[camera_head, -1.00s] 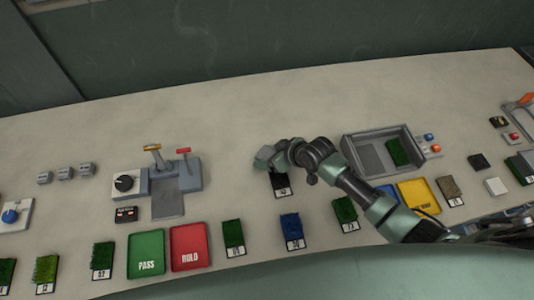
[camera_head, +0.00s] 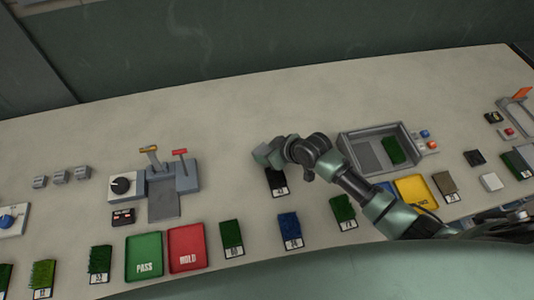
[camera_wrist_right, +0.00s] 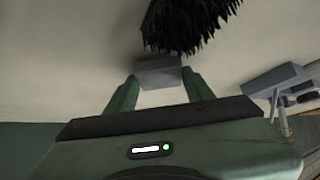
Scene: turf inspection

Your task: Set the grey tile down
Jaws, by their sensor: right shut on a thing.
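My right gripper (camera_wrist_right: 160,90) is shut on a small grey tile (camera_wrist_right: 158,73), which sits between the fingertips in the wrist view. In the head view the right gripper (camera_head: 268,155) is at the middle of the bench, its fingers mostly hidden by the wrist. A dark turf sample with a white label (camera_head: 277,182) lies just in front of it, partly under the arm. Black bristly turf (camera_wrist_right: 185,22) shows beyond the tile in the wrist view. Whether the tile touches the bench I cannot tell. My left gripper is not in view.
Green PASS tray (camera_head: 144,258) and red HOLD tray (camera_head: 187,248) stand at the front left. Several turf samples line the front edge. A lever unit (camera_head: 172,186) is left, a grey open box (camera_head: 382,148) right. The bench behind the gripper is clear.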

